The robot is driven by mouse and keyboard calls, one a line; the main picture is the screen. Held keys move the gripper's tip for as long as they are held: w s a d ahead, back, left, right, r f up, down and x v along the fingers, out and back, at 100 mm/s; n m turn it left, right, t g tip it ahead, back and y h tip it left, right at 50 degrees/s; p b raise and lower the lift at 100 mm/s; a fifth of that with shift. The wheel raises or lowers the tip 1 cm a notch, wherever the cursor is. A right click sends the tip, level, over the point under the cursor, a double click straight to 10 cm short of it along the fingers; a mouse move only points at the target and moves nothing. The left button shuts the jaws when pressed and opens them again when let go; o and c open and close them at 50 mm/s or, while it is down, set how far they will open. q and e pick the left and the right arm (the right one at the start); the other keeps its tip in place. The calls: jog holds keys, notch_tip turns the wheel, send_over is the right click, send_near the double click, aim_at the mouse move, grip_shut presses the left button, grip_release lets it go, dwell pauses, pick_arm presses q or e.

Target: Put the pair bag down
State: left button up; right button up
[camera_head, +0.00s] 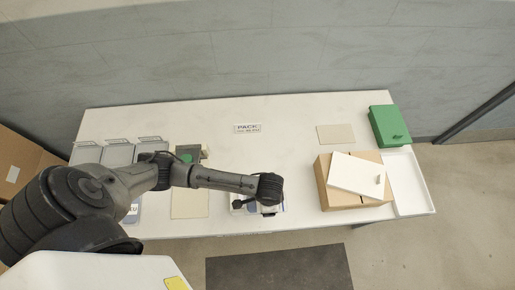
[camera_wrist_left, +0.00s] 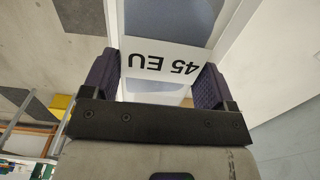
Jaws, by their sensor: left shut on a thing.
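My left gripper (camera_head: 267,207) is over the front middle of the white table, seen from above with my arm reaching in from the left. In the left wrist view its two dark padded fingers (camera_wrist_left: 158,82) are closed on the pair bag, whose white label (camera_wrist_left: 165,62) reads "45 EU" upside down. A bluish-grey surface shows beyond the label. In the head view the wrist hides most of the bag, and a white and blue patch (camera_head: 237,204) shows beside the gripper. I cannot tell whether the bag touches the table. My right gripper is not in view.
A cardboard box (camera_head: 338,199) with a white lid (camera_head: 356,174) on it stands at the right, beside a white tray (camera_head: 417,205) and a green box (camera_head: 383,122). Grey trays (camera_head: 117,155) and a beige mat (camera_head: 188,208) lie at the left. The middle near the "PACK" sign (camera_head: 247,129) is clear.

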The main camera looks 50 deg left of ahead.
pick_arm(q)
jog(key=a+f, duration=0.2)
jog(key=a, duration=0.1)
jog(key=a+f, duration=0.1)
jog(key=a, duration=0.1)
jog(key=shift+a+f, duration=0.2)
jog(key=shift+a, duration=0.05)
notch_tip(320, 180, down, 4)
jog(key=shift+r+b, duration=0.15)
jog(key=shift+b, duration=0.3)
jog(key=shift+f, duration=0.7)
jog(key=o, duration=0.7)
